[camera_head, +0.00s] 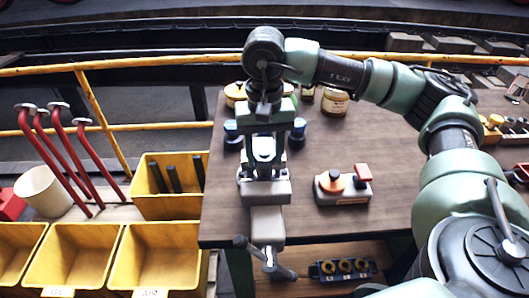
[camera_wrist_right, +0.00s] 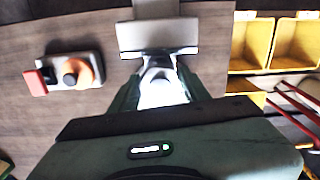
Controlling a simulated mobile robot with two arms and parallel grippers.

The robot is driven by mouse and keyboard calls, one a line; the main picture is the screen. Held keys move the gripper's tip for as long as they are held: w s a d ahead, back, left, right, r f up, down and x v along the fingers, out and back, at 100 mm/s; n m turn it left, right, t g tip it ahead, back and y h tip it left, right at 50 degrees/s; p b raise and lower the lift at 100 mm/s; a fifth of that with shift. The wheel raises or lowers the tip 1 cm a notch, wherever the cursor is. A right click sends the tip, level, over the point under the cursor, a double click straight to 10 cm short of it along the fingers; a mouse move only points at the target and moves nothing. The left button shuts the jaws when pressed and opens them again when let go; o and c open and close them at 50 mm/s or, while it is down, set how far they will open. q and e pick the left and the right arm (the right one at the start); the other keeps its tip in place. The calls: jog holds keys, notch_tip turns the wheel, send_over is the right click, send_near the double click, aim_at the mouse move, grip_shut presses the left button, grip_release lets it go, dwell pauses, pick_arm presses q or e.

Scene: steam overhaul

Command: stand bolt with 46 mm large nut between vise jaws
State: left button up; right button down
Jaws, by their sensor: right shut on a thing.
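The vise (camera_head: 265,192) is grey and stands at the table's front edge, its handle hanging below. It also shows in the wrist view (camera_wrist_right: 158,36). My right gripper (camera_head: 264,158) points down over the vise. In the wrist view its two green fingers (camera_wrist_right: 158,80) are shut on a bright metal piece (camera_wrist_right: 162,92), which I take to be the bolt with the large nut. Glare and the gripper body hide most of it. I cannot tell whether it touches the jaws or how upright it stands. My left gripper is not in view.
A block with an orange knob and a red handle (camera_head: 343,186) stands right of the vise. Dark blue pieces flank the gripper. Jars (camera_head: 335,102) stand behind it. Yellow bins (camera_head: 160,250) lie left, and a dark rack with rings (camera_head: 343,269) lies below.

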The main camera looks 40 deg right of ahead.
jog(key=shift+f+b, duration=0.25)
jog(key=shift+b, duration=0.05)
jog(key=c, duration=0.6)
grip_release()
jog(key=shift+c, duration=0.2)
jog(key=shift+r+p, duration=2.35)
jog(key=shift+r, duration=1.65)
